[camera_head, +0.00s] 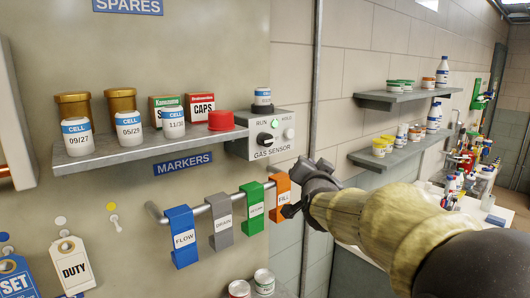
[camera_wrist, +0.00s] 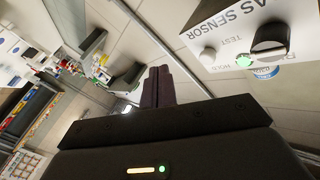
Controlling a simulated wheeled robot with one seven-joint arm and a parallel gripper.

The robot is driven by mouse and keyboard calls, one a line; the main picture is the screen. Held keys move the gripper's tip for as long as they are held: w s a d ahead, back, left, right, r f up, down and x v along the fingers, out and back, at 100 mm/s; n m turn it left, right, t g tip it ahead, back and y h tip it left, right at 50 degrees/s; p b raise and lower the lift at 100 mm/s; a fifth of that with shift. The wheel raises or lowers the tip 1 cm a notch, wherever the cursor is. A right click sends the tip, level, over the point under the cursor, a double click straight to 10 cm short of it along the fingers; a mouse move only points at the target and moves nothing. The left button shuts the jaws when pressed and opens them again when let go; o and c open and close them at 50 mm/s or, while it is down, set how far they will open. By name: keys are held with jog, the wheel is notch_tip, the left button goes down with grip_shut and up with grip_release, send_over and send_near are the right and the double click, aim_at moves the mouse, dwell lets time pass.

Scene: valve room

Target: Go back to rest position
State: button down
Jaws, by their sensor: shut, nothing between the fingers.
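My gripper (camera_head: 286,211) is at the end of my arm, which comes in from the lower right in the head view. It is close to the orange FILL marker (camera_head: 283,192) at the right end of the marker rail. I cannot tell whether it touches the marker. In the wrist view the fingers (camera_wrist: 158,88) are shut together with nothing between them. The gas sensor (camera_head: 264,135) is a grey box on the wall above the gripper, with a black knob, a lit green light and a white button. It also shows tilted in the wrist view (camera_wrist: 215,27).
A shelf (camera_head: 150,146) with cells and boxes juts out at the left above the rail. Blue FLOW (camera_head: 182,236), grey (camera_head: 221,220) and green (camera_head: 252,207) markers hang on the rail. A vertical pipe (camera_head: 313,90) stands right of the sensor. Wall shelves (camera_head: 395,97) hold bottles further right.

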jog(key=s+f+n+g+y, duration=0.15)
jog(key=s+f+g, duration=0.3)
jog(key=f, duration=0.45)
jog(key=s+f+n+g, duration=0.25)
jog(key=s+f, duration=0.35)
jog(key=f, duration=0.3)
jog(key=s+f+n+g+y, duration=0.1)
jog(key=s+f+n+g, duration=0.1)
jog(key=s+f+g, duration=0.5)
jog(key=s+f+n+g, duration=0.1)
jog(key=s+f, duration=0.6)
jog(key=s, duration=0.2)
jog(key=shift+s+d+f+n+h, duration=0.2)
jog(key=shift+f+n+h, duration=0.1)
jog(key=shift+f+h, duration=0.1)
